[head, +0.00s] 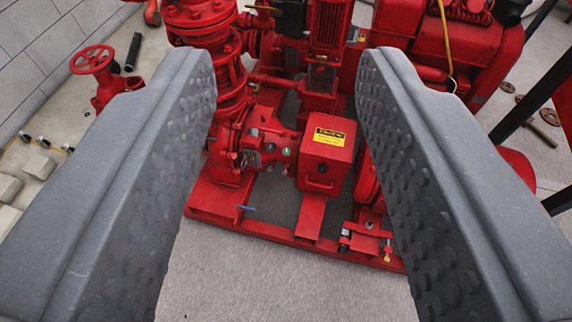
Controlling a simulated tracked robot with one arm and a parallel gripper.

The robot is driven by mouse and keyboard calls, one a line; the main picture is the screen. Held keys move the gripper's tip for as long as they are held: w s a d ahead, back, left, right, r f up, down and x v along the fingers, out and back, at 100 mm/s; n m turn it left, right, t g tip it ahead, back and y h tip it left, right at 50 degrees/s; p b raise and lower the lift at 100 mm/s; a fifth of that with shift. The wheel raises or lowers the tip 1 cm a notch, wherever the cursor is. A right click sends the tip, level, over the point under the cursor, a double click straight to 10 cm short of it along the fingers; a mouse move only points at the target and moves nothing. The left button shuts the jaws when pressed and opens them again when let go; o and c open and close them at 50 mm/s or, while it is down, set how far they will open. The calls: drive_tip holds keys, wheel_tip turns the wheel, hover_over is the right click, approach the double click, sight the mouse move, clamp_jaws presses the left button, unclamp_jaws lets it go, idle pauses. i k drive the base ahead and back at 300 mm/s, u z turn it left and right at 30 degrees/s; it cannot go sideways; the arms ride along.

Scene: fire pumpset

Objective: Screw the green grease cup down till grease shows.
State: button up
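My gripper (286,80) is open, its two grey dimpled fingers wide apart at the left and right of the head view. Nothing is between the fingertips close by; the red pumpset lies beyond and below them. The red pump casing (225,135) with small fittings (252,158) stands left of centre in the gap. No grease can be made out.
A red box with a yellow label (326,157) sits beside the pump on the red base frame (262,228). A red handwheel (92,60) is at the left, a red engine (460,45) at upper right. The grey floor in front (285,285) is clear.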

sight(287, 151)
drive_tip(key=z, duration=0.05)
drive_tip(key=k, duration=1.1)
drive_tip(key=u, duration=0.8)
drive_tip(key=i, duration=1.2)
drive_tip(key=z, duration=0.35)
drive_tip(key=i, duration=0.95)
drive_tip(key=z, duration=0.8)
drive_tip(key=k, duration=0.8)
drive_tip(key=z, duration=0.15)
drive_tip(key=i, duration=0.55)
